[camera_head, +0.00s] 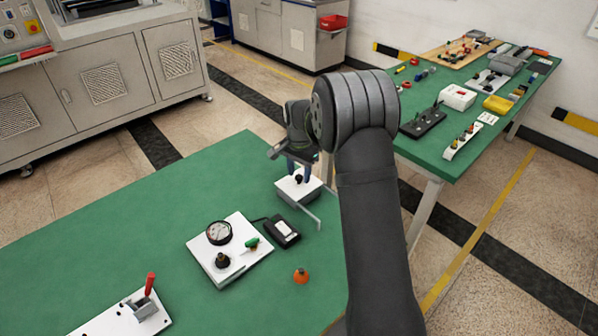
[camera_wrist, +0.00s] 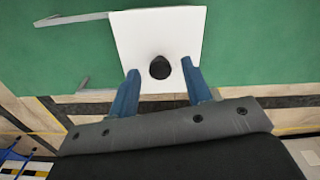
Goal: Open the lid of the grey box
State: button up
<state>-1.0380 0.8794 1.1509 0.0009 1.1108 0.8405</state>
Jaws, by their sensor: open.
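The grey box (camera_head: 296,198) stands near the far right edge of the green table. Its white lid (camera_head: 286,187) carries a black knob (camera_head: 298,179); the lid looks closed. My gripper (camera_head: 299,174) is over the box and points down. In the wrist view my gripper (camera_wrist: 160,70) is open, with one blue finger on each side of the knob. I cannot tell whether the fingers touch the knob.
A thin grey bar (camera_head: 308,216) sticks out beside the box. A white plate with a gauge (camera_head: 219,232), a black device (camera_head: 283,231) and an orange knob (camera_head: 301,276) are nearby. A red-handled clamp (camera_head: 150,287) stands front left. The table's left middle is clear.

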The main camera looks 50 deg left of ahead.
jog(key=shift+c, duration=0.5)
grip_shut()
jog(key=d, duration=0.8)
jog(key=shift+d, duration=0.25)
jog(key=shift+o, duration=0.5)
grip_release()
notch_tip(320, 180, up, 18)
jog(key=shift+f, duration=0.25)
